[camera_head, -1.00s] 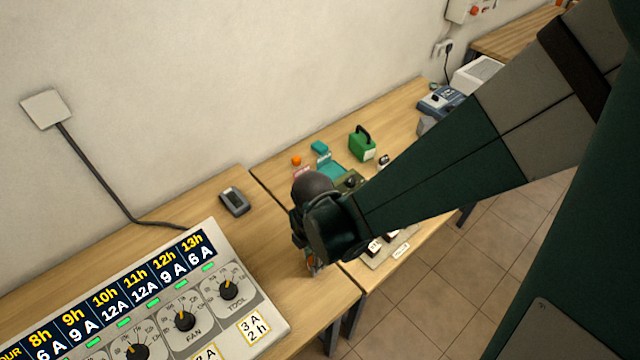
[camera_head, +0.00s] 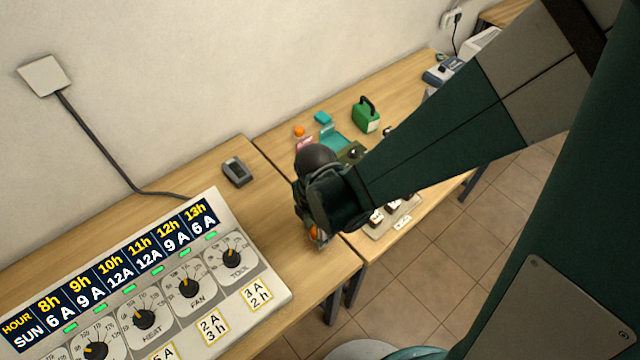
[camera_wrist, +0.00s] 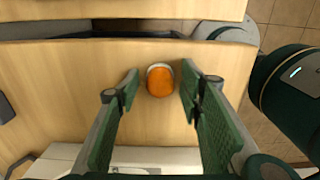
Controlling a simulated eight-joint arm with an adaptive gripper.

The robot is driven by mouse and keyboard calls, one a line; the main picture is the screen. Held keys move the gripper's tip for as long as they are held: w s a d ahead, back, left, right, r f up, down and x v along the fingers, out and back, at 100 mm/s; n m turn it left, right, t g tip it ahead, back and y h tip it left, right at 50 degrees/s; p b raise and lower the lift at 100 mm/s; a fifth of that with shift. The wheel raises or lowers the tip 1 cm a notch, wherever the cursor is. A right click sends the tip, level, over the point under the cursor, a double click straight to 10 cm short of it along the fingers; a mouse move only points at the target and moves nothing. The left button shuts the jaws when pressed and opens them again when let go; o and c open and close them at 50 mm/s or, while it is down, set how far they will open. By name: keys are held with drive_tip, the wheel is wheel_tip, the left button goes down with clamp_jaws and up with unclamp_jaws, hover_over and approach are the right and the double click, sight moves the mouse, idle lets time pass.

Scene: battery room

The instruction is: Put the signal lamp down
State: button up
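The signal lamp (camera_wrist: 160,81) shows in the wrist view as an orange dome with a pale rim, seen from above over the wooden table. My gripper (camera_wrist: 159,80) has its two green fingers spread on either side of it, with a narrow gap showing on each side. In the head view a bit of the orange lamp (camera_head: 315,232) shows below my gripper (camera_head: 318,240), near the front right corner of the near table (camera_head: 270,225). My wrist hides most of the lamp there. Its base is hidden in the wrist view.
A sloped panel with dials (camera_head: 150,290) stands at the left on the near table. A grey handheld device (camera_head: 237,172) lies behind my gripper. The adjoining table (camera_head: 400,95) holds a green case (camera_head: 366,118), an orange ball-like item (camera_head: 299,131) and several small items.

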drive_tip(key=shift+r, duration=0.25)
wheel_tip(320, 180, up, 12)
drive_tip(key=p, duration=0.2)
idle(0.9)
drive_tip(key=shift+f, duration=0.1)
drive_tip(key=shift+d, duration=0.1)
idle(0.6)
drive_tip(key=d+r+m+t, duration=0.2)
drive_tip(key=d+r+m, duration=0.3)
drive_tip(key=d+m, duration=0.4)
drive_tip(key=d+r+m+t, duration=0.2)
drive_tip(key=d+r+m, duration=0.4)
drive_tip(key=d+m, duration=0.3)
drive_tip(key=w+d+r+m+t, duration=0.1)
drive_tip(key=d+r+m+t, duration=0.2)
drive_tip(key=d+r+m, duration=0.3)
drive_tip(key=d+m, duration=0.3)
drive_tip(key=shift+r, duration=0.15)
drive_tip(key=shift+o, duration=0.5)
drive_tip(key=shift+w, duration=0.15)
